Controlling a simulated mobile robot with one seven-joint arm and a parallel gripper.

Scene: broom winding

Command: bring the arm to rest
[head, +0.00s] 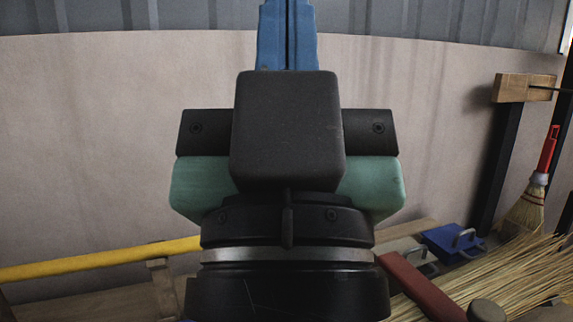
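My gripper (287,25) is seen from behind, large in the middle of the head view, and points up. Its black wrist and housing fill the lower middle, with green parts showing at both sides. The blue parts at its top end stand close together and run out of the upper edge. Their tips are not clearly shown, so I cannot tell whether they are shut. No object shows in the gripper. The gripper hides what lies directly behind it.
A yellow pole (100,259) lies at the lower left above wooden boards. At the lower right are a blue metal piece (453,243), a dark red bar (420,288) and loose straw (520,275). A red-handled brush (527,208) stands by a wooden-topped post (524,88). A bare wall is behind.

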